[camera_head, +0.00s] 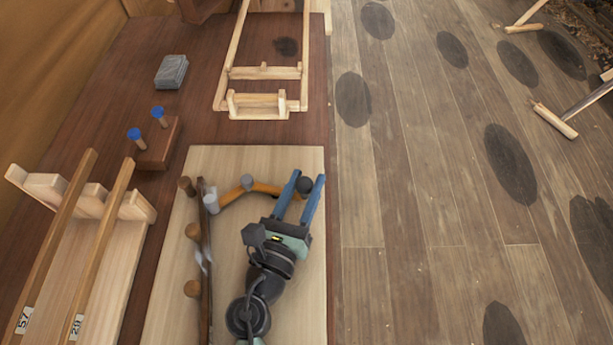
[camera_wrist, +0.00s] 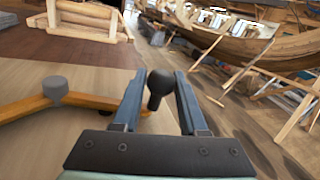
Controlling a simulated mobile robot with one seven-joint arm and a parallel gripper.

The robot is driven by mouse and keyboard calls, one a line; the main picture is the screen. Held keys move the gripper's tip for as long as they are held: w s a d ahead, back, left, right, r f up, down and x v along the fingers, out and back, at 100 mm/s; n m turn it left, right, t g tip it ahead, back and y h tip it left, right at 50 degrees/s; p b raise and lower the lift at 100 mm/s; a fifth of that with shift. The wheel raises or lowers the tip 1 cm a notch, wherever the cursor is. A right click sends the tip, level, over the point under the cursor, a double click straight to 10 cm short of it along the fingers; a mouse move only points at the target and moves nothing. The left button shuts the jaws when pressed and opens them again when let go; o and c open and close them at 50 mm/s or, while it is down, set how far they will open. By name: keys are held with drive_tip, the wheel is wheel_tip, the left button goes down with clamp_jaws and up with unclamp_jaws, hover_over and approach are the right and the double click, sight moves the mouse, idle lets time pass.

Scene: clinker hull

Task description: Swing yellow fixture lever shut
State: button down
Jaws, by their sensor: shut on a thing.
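The yellow-orange fixture lever (camera_head: 268,188) lies on the pale board (camera_head: 225,165). It bends at a grey round pivot (camera_head: 247,182) and ends at right in a black knob (camera_head: 305,185). Its other arm reaches left to a grey cylinder (camera_head: 211,203) beside a dark upright strip (camera_head: 206,240). My gripper (camera_head: 308,176) has its blue fingers on either side of the knob and is shut on it. In the wrist view the knob (camera_wrist: 159,84) stands between the fingers (camera_wrist: 159,74), with the lever (camera_wrist: 90,101) running left to the pivot (camera_wrist: 55,87).
Brown pegs (camera_head: 193,231) stand along the strip's left side. A block with blue-topped pins (camera_head: 158,143), a grey block (camera_head: 171,71), a wooden rack with numbered strips (camera_head: 85,240) and a pale frame (camera_head: 265,73) surround the board. Open plank floor (camera_head: 420,200) lies right.

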drive_tip(key=shift+s+m+h, duration=0.2)
drive_tip(key=shift+m+h, duration=0.1)
drive_tip(key=shift+h, duration=0.1)
drive_tip(key=shift+c, duration=2.3)
unclamp_jaws()
wheel_tip(320, 180, up, 10)
drive_tip(key=p, duration=0.4)
